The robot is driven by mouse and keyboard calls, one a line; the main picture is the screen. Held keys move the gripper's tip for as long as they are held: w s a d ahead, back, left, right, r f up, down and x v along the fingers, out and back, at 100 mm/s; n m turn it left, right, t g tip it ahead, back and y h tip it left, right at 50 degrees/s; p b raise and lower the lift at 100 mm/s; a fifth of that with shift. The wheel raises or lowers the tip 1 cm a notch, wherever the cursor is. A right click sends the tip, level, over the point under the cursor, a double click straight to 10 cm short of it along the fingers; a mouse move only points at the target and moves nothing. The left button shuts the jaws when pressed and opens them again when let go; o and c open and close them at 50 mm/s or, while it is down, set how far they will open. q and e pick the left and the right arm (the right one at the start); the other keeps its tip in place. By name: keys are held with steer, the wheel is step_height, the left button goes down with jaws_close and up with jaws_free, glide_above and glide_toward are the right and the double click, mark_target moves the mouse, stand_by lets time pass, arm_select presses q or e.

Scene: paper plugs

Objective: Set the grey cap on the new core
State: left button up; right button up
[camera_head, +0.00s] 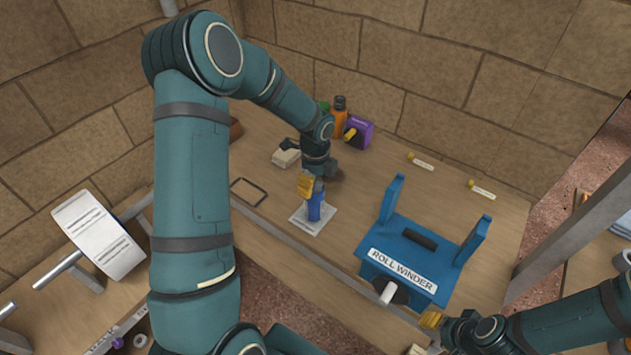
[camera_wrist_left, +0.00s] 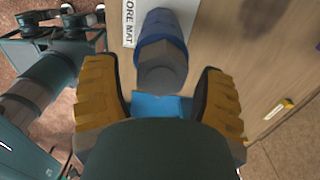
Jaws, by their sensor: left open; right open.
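A blue core (camera_head: 316,211) stands on the white core mat (camera_head: 326,224) near the table's front edge. In the left wrist view the blue core (camera_wrist_left: 160,52) has a grey piece, which looks like the grey cap (camera_wrist_left: 162,75), at its end nearest the camera. Whether that piece is fully seated I cannot tell. My left gripper (camera_head: 308,185) is right above the core. Its yellow fingers are open, on either side of the grey end, with gaps visible in the wrist view. My right gripper (camera_head: 436,319) is open at the lower right, away from the core.
The blue roll winder (camera_head: 425,262) with two uprights stands right of the mat. Behind are an orange bottle (camera_head: 339,118), a purple box (camera_head: 360,133) and a pale block (camera_head: 286,158). A black outlined frame (camera_head: 249,192) lies to the left. A paper roll (camera_head: 98,235) is at far left.

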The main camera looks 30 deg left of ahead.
mark_target(315, 182)
arm_select(q)
steer(key=shift+r, duration=0.25)
step_height(315, 182, up, 12)
steer(key=p, duration=0.1)
steer(key=shift+r+p, duration=0.15)
steer(key=shift+p, duration=0.15)
steer(key=shift+s, duration=0.1)
stand_by(0.4)
